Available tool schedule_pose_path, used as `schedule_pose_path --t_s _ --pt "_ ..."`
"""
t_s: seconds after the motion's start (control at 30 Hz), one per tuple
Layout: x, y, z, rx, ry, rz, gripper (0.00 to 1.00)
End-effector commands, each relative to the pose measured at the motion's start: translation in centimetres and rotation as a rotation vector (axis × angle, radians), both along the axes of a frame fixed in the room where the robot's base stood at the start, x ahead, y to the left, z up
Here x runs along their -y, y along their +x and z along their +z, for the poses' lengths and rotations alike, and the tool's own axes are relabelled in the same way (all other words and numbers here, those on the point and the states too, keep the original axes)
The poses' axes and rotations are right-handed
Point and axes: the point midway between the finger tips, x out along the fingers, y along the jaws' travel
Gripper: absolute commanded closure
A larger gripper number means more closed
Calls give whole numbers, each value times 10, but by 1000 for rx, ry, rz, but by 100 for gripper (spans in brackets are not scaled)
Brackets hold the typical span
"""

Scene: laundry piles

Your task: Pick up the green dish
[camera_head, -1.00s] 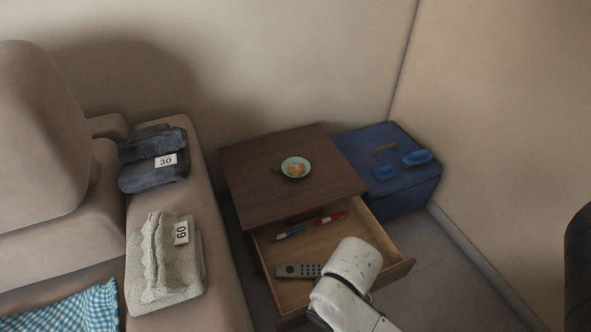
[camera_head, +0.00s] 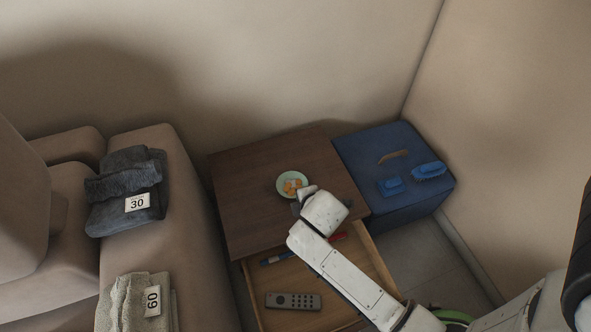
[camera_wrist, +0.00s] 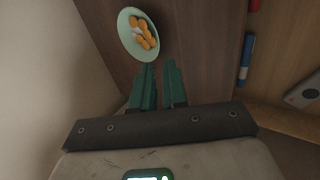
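The pale green dish (camera_head: 292,185) sits on the brown wooden cabinet top and holds several orange pieces. In the wrist view the dish (camera_wrist: 138,34) is at the upper left, beyond the fingertips and a little left of them. My gripper (camera_wrist: 159,65) has two dark green fingers with a narrow gap between them and nothing visible in the gap. In the head view my gripper (camera_head: 299,204) is just below the dish in the picture, largely hidden by my white wrist. I cannot tell its height above the top.
The cabinet (camera_head: 245,200) has an open drawer with a remote (camera_head: 293,301), a blue pen (camera_head: 281,259) and a red pen (camera_head: 338,237). A blue box (camera_head: 372,150) with brushes stands at right. A sofa with folded towels (camera_head: 126,188) is at left. Walls close the back.

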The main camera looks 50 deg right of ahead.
Motion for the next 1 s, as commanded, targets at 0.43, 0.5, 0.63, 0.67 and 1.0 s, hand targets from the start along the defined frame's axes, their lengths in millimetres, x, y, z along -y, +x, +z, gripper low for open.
schedule_pose_path --t_s 0.43,0.5,0.63,0.67,1.0 --pt "19 27 -44 0 -11 12 87" --pt "20 29 -47 0 -11 12 87" --pt "25 35 -59 0 -10 10 87" --pt "26 38 -62 2 -10 11 87" --pt "37 55 -87 1 -11 13 87"
